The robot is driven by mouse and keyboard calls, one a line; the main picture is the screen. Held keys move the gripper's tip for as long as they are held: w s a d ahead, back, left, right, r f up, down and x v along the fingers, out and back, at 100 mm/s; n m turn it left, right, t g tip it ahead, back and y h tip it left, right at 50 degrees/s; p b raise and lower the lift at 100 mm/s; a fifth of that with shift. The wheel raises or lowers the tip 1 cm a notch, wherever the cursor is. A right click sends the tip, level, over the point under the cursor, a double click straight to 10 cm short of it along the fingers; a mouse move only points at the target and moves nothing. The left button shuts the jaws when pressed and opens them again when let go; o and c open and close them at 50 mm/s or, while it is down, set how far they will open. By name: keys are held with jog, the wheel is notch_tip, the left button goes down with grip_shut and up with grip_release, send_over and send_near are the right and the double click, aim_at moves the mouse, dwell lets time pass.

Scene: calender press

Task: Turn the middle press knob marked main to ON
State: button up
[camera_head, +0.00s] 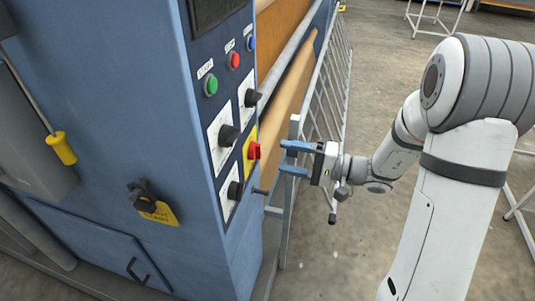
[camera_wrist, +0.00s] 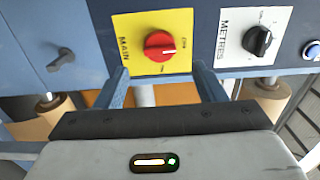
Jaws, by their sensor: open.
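The red main knob (camera_head: 254,151) sits on a yellow plate on the blue press panel. In the wrist view the knob (camera_wrist: 160,45) shows at top middle on its plate marked MAIN (camera_wrist: 126,42). Its white mark points right in that view; the small position words are too small to read surely. My gripper (camera_head: 284,157) is open and empty, with blue fingers pointing at the knob from the right, a short gap away. In the wrist view my gripper's (camera_wrist: 160,72) fingertips lie below the knob, one to each side, apart from it.
Black knobs (camera_head: 228,135) on white plates surround the main knob; the METRES knob (camera_wrist: 257,40) is close beside it in the wrist view. Green (camera_head: 211,86), red (camera_head: 235,60) and blue (camera_head: 251,44) buttons sit above. A metal railing (camera_head: 335,85) stands behind my gripper.

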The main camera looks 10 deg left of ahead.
aim_at(256, 151)
jog(key=a, duration=0.6)
jog(key=shift+w+a+p, duration=0.3)
jog(key=shift+w+p, duration=0.05)
jog(key=shift+w, duration=0.05)
jog(key=shift+c, duration=0.5)
